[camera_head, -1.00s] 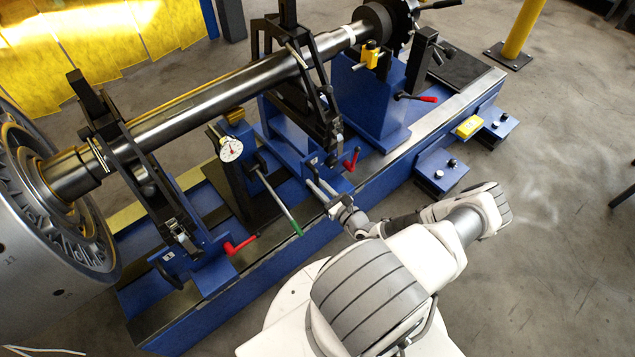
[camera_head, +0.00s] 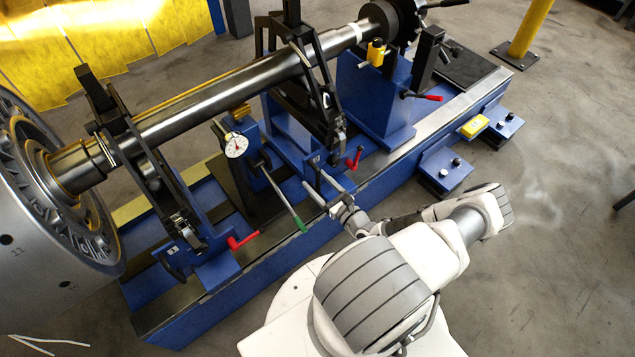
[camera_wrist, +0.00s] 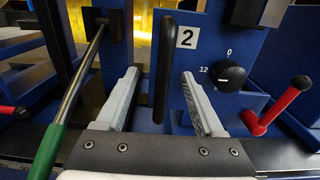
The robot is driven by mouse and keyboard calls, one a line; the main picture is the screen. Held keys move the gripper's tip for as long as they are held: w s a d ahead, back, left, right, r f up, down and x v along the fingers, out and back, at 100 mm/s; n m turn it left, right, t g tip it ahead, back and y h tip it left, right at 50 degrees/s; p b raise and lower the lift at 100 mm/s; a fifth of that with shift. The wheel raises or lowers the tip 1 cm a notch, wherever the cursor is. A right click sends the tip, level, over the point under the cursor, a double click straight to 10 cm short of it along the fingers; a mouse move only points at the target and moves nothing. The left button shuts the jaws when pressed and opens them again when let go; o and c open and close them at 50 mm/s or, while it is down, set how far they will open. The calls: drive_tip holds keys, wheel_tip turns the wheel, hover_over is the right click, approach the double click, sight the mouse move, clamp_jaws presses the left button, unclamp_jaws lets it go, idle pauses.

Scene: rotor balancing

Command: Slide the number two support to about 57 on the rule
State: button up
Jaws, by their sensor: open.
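The number two support (camera_head: 290,140) is a blue stand with a black upper frame around the shaft, near the middle of the bed. In the wrist view its blue face carries a white "2" label (camera_wrist: 187,38), a black upright handle (camera_wrist: 163,70), a black numbered knob (camera_wrist: 231,75) and a red-handled lever (camera_wrist: 278,108). My gripper (camera_head: 325,188) is open in front of this face; in the wrist view its fingers (camera_wrist: 158,78) lie on either side of the upright handle. I cannot tell whether they touch it. I cannot read any rule marks.
A green-handled rod (camera_wrist: 48,150) runs close beside my left finger; a dial gauge (camera_head: 235,145) stands near it. Another support (camera_head: 190,245) with a red lever is at left, beside the bladed rotor (camera_head: 60,200). A blue pedestal (camera_head: 375,105) stands to the right along the bed.

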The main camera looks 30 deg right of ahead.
drive_tip(key=s+p, duration=0.1)
drive_tip(key=s, duration=0.6)
drive_tip(key=shift+d, duration=0.35)
idle(0.6)
